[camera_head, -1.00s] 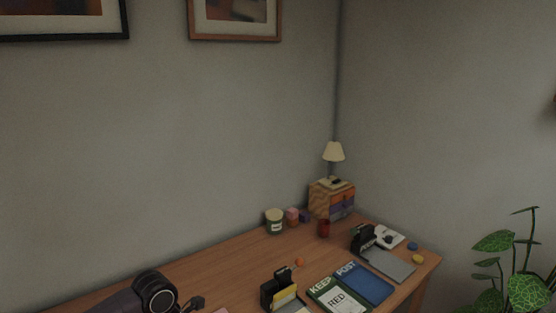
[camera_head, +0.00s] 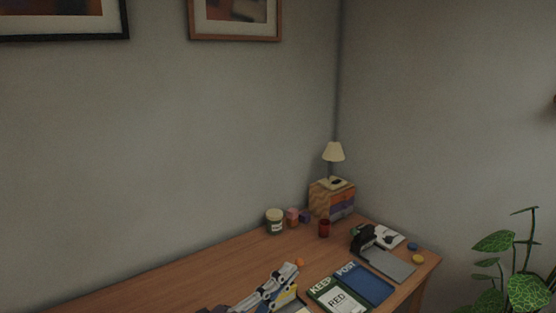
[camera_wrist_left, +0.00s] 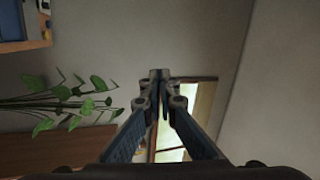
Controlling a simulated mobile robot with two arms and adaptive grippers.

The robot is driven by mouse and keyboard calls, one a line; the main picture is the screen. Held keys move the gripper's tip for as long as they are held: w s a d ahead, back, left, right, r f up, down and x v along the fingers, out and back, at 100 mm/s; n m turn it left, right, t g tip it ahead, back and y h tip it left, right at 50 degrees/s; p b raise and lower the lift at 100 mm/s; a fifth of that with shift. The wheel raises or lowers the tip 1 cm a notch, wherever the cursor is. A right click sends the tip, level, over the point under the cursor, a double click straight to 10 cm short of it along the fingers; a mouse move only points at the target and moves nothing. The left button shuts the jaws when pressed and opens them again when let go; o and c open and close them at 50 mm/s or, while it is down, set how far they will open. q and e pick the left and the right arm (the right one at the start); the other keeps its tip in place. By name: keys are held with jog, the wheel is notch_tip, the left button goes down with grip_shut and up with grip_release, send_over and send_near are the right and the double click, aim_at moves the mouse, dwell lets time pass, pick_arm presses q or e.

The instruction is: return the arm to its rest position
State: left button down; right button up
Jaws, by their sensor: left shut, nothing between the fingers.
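My left arm comes in at the bottom of the head view, and its light grey gripper (camera_head: 290,268) is over the front of the wooden desk (camera_head: 190,275). In the left wrist view the two fingers (camera_wrist_left: 160,75) meet at their tips, shut with nothing between them. The gripper partly covers a yellow item (camera_head: 287,296) on the desk. I cannot tell its height above the desk. My right gripper is not in view.
A plant (camera_head: 525,292) stands at right.

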pick_arm(q)
jog(key=w+a+f+n+t+y, duration=0.1)
jog(key=a+f+n+t+y, duration=0.15)
jog(key=a+n+y, duration=0.4)
jog(key=w+a+f+n+t+y, duration=0.1)
jog(key=w+a+f+n+y, duration=0.1)
jog(key=a+f+n+y, duration=0.4)
jog(key=s+a+f+n+g+y, duration=0.4)
jog(key=s+a+f+n+g, duration=0.25)
jog(key=a+f, duration=0.35)
jog(key=s+f+n+g, duration=0.1)
jog(key=s+f+g, duration=0.25)
jog(key=s, duration=0.45)
jog(key=s+f+n+g+h, duration=0.1)
jog(key=s+f+g, duration=0.1)
jog(key=s+f, duration=0.4)
jog(key=s+f+n+g, duration=0.2)
jog(key=s+f+g, duration=0.15)
jog(key=s, duration=0.55)
notch_tip(320, 180, down, 26)
jog(key=s+g, duration=0.1)
jog(key=s+a+f+g, duration=0.1)
jog(key=s+a+f, duration=0.1)
jog(key=s+f, duration=1.5)
jog(key=shift+s+m, duration=0.25)
jog(key=shift+m, duration=0.15)
